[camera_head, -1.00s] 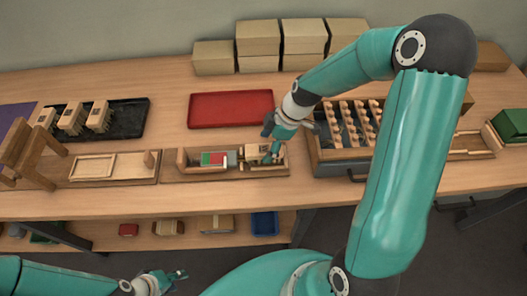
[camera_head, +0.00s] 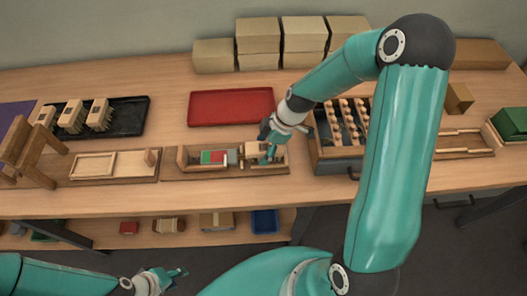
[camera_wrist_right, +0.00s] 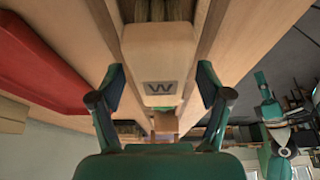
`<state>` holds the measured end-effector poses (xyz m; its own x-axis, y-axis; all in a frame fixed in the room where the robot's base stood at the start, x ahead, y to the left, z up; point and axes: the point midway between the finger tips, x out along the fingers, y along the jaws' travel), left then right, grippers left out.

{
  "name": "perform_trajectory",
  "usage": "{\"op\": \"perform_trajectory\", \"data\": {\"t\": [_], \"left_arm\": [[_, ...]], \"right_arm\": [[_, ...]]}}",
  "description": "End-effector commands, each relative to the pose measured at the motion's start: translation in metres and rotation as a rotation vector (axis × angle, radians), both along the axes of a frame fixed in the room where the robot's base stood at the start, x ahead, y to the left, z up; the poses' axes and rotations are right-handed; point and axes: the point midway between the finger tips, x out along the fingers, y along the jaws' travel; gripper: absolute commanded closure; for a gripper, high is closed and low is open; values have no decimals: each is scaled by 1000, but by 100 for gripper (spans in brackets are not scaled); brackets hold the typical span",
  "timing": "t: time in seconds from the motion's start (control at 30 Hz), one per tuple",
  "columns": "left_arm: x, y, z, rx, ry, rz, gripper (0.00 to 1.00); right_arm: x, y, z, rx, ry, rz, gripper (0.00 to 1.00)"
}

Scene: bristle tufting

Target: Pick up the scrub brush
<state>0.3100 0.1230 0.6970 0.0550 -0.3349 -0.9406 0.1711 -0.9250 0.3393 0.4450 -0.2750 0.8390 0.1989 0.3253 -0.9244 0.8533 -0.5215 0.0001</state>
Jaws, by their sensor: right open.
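The scrub brush is a pale wooden block (camera_head: 256,150) at the right end of a long wooden fixture (camera_head: 228,172) near the middle of the table. In the right wrist view its block (camera_wrist_right: 160,55) bears a dark W, with dark bristles at its far end. My right gripper (camera_wrist_right: 160,88) is open, its two fingers on either side of the block's near end with gaps visible. In the head view my right gripper (camera_head: 268,142) partly hides the brush. My left gripper (camera_head: 177,274) is low at the front left, away from the table top; its opening is unclear.
A red tray (camera_head: 230,107) lies behind the fixture. A black tray (camera_head: 125,122) with several brushes is at the left. A rack (camera_head: 338,160) of several wooden pieces stands close right of my right gripper. Boxes (camera_head: 258,38) are stacked at the back.

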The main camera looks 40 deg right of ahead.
Motion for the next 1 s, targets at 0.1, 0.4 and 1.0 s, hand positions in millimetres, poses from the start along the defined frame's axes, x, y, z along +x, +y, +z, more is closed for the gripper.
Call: {"op": "perform_trajectory", "data": {"t": [0.1, 0.4, 1.0], "left_arm": [[0, 0, -3, 0, 0, 0, 60], [0, 0, -7, 0, 0, 0, 60], [0, 0, -8, 0, 0, 0, 60]], "right_arm": [[0, 0, -1, 0, -1, 0, 23], [0, 0, -3, 0, -1, 0, 23], [-1, -1, -3, 0, 1, -2, 53]]}}
